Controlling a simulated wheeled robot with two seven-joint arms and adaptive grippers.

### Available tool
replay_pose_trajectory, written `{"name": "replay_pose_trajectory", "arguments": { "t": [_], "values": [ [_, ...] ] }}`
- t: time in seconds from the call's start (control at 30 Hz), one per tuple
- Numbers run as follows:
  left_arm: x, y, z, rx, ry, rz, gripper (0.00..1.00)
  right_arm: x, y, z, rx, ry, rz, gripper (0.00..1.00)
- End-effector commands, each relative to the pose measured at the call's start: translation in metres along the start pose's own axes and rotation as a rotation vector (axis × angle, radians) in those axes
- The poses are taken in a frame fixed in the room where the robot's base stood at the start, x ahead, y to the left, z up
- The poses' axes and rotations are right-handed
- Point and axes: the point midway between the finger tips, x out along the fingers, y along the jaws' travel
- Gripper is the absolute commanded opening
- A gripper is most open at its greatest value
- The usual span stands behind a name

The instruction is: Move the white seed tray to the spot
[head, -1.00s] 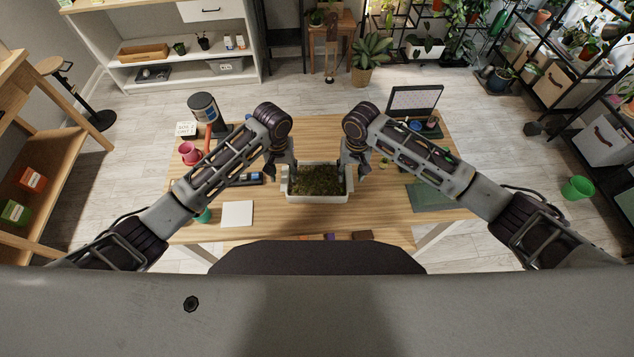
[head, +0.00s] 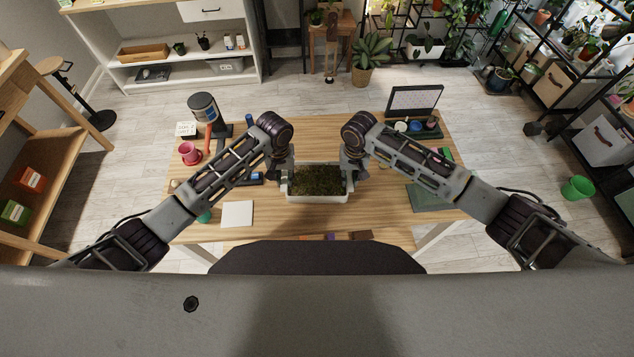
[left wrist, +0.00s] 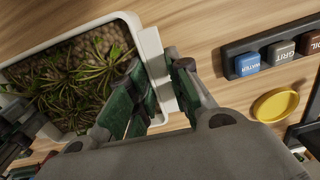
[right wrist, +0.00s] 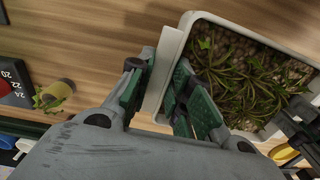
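The white seed tray (head: 318,199), filled with soil and small green plants, stands on the wooden table between my grippers. My left gripper (head: 282,178) is at its left end. In the left wrist view (left wrist: 163,92), its green-padded fingers sit on either side of the tray's white end lip (left wrist: 152,50) and close on it. My right gripper (head: 353,176) is at the right end. In the right wrist view (right wrist: 158,92), its fingers likewise pinch the other end lip (right wrist: 168,55). The finger tips are partly hidden. I cannot tell which marking is the spot.
A white square (head: 237,213) lies left of the tray and a green mat (head: 431,197) right. A red mug (head: 189,153) and dark canister (head: 203,107) stand at the left. A black calendar-like board (head: 414,100) stands back right. The table behind the tray is clear.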

Motion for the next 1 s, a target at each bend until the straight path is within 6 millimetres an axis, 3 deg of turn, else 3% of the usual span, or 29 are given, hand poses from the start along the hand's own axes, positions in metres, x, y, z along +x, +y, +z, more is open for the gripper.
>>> {"name": "replay_pose_trajectory", "arguments": {
  "t": [0.57,1.0],
  "values": [
    [-0.002,-0.001,-0.001,-0.001,0.001,-0.001,0.00,-0.002,0.000,-0.001,0.000,0.001,0.001,0.00],
    [-0.015,-0.001,-0.001,-0.001,0.001,-0.002,0.00,-0.015,0.001,-0.001,0.000,0.001,0.001,0.00]
  ]
}}
